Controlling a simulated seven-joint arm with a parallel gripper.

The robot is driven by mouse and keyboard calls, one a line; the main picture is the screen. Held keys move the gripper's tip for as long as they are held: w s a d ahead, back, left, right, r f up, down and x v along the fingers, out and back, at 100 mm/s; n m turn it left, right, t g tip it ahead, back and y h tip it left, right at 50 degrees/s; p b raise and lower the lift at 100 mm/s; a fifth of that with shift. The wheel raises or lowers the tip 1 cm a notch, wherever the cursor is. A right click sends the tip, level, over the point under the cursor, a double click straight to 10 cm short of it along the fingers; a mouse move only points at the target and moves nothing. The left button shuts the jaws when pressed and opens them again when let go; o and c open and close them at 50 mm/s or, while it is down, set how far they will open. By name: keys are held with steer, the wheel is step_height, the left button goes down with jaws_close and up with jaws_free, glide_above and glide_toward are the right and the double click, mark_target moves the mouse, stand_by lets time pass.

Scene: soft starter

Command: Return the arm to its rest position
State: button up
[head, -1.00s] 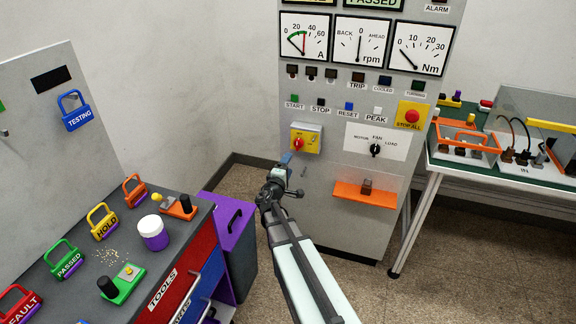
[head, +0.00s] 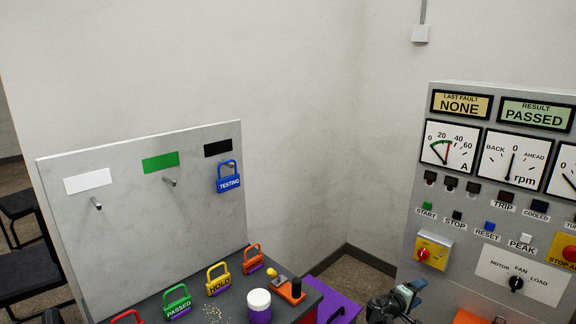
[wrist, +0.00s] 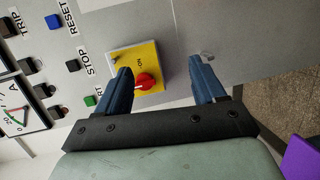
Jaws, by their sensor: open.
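My gripper (head: 408,294) shows at the bottom of the head view, in front of the lower left part of the grey control panel (head: 412,200). In the wrist view its two blue fingers (wrist: 165,88) are spread apart with nothing between them that is held. The red rotary switch on its yellow plate (wrist: 145,82) shows beyond the fingers, close to the left one. In the head view the same switch (head: 424,254) stands above and to the right of my gripper. Most of my arm is below the picture.
A board (head: 130,220) with hooks carries a blue TESTING padlock (head: 229,178). Several coloured padlocks and a white-lidded jar (head: 259,305) stand on the dark bench (head: 236,262). A purple bin (head: 335,295) stands between bench and panel. Dark chairs (head: 30,240) are at the far left.

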steer(key=s+a+f+m+g+y, duration=0.3)
steer(key=s+a+f+g+y, duration=0.3)
steer(key=s+f, duration=0.55)
steer(key=s+a+f+m+g+y, duration=0.35)
steer(key=s+a+f, duration=0.45)
steer(key=s+f, duration=0.4)
steer(key=s+a+f+g+y, duration=0.1)
steer(key=s+a+f, duration=0.3)
steer(key=s, duration=0.4)
steer(key=s+a+f+g+y, duration=0.2)
steer(key=s+a+f, duration=0.2)
steer(key=s, duration=0.5)
steer(key=s+a+f+g+y, duration=0.1)
steer(key=s+a+f, duration=0.3)
steer(key=s, duration=0.5)
steer(key=shift+a+f+g, duration=0.35)
steer(key=shift+f+g, duration=0.15)
steer(key=shift+g, duration=0.25)
